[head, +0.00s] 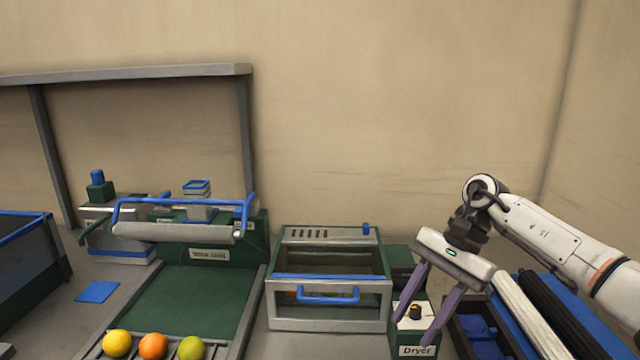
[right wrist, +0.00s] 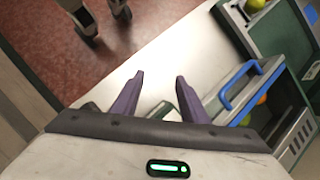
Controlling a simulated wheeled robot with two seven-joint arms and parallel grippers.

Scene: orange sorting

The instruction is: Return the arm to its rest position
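My right gripper (head: 418,305) is open and empty, its two purple fingers apart and pointing down. In the head view it hangs in front of the dryer's control box (head: 418,350), whose label reads Dryer. In the right wrist view the fingers (right wrist: 160,85) are also apart with nothing between them. My right arm (head: 560,245) comes in from the right. My left gripper does not show in either view.
The dryer (head: 330,315) has a blue handle and an orange thing inside. A yellow fruit (head: 117,343), an orange (head: 153,346) and a green fruit (head: 191,348) lie on the conveyor's end (head: 215,350). A dark bin (head: 462,322) and rollers (head: 520,310) sit at right.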

